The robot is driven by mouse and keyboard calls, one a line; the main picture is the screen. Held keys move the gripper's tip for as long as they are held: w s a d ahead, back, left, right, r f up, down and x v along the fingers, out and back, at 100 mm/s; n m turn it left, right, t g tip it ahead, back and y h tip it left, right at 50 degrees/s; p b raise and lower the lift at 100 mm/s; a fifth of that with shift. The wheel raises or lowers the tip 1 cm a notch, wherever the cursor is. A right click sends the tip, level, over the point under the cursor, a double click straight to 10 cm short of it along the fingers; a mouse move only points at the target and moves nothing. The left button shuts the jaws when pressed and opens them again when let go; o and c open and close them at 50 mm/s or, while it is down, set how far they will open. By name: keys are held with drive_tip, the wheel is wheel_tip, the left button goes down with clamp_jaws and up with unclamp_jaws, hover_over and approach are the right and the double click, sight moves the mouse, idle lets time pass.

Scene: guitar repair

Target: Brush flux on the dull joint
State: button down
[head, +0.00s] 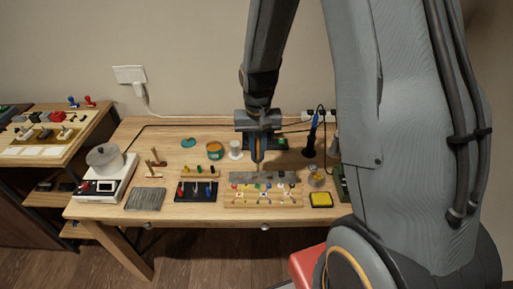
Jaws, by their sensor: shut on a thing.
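My gripper (258,143) is above the workbench, pointing down. It is shut on a slim upright tool with an orange-brown shaft (258,156), which looks like the flux brush. The tool's lower end is near a long grey piece (263,177) at the back of a wooden board (233,203). I cannot tell whether they touch. The board carries several small coloured parts. The dull joint is too small to pick out. An open teal tin with orange contents (215,151), perhaps the flux, stands left of my gripper, with a teal lid (188,142) beside it.
A white spool (235,150) stands close left of my gripper. A soldering iron (313,130) stands to the right, with a yellow sponge (321,199) in front. A black tray (183,197) and a grey mat (145,200) lie left of the board. My arm hides the bench's right end.

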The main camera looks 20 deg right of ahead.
sight(258, 166)
drive_tip(key=shift+f+b, duration=2.25)
drive_tip(key=shift+f, duration=0.65)
drive_tip(key=shift+r+p, duration=0.1)
drive_tip(key=shift+p, duration=0.35)
drive_tip(key=shift+f, duration=0.35)
drive_tip(key=shift+f, duration=0.25)
drive_tip(key=shift+f, duration=0.15)
drive_tip(key=shift+s, duration=0.1)
idle(0.9)
